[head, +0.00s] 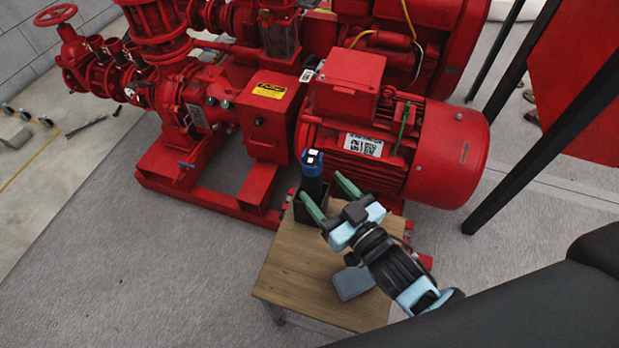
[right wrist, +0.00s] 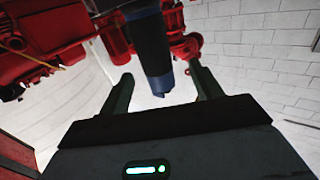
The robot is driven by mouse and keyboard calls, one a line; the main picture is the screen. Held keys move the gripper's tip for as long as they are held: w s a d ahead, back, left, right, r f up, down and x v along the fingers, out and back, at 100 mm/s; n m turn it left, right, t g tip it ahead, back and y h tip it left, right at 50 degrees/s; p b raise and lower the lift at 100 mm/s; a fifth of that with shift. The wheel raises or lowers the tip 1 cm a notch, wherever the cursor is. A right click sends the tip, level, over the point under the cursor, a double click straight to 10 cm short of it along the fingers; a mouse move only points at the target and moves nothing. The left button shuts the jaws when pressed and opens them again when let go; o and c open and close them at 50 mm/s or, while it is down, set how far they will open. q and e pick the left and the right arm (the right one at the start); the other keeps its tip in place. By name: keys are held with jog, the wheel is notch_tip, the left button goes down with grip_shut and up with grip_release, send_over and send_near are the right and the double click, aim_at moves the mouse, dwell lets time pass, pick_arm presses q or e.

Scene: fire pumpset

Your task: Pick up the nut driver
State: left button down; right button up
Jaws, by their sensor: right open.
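The nut driver (head: 313,171), dark with a blue top and a light tip, stands upright in a black holder (head: 300,214) on a small wooden table (head: 290,268). In the right wrist view the dark, blue-ended driver (right wrist: 150,45) shows ahead, in line with the gap between the fingers. My right gripper (head: 321,183) is open, with its two green fingers on either side of the driver or just short of it; contact cannot be told. Its fingers also show apart and empty in the right wrist view (right wrist: 161,80). My left gripper is not in view.
A red pumpset with a large motor (head: 440,150) stands close behind the table. A small grey block (head: 353,282) lies on the table under my right arm. Black posts (head: 550,140) and a red panel stand at the right. The table's front left is clear.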

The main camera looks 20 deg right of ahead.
aim_at(310, 170)
jog(key=shift+x, duration=1.3)
jog(key=x, duration=0.2)
jog(key=b+x, duration=0.1)
jog(key=x, duration=0.1)
jog(key=shift+w+d+f, duration=0.1)
jog(key=shift+d+f, duration=0.15)
jog(key=shift+d, duration=0.05)
jog(key=shift+w+a, duration=0.2)
jog(key=shift+w, duration=0.3)
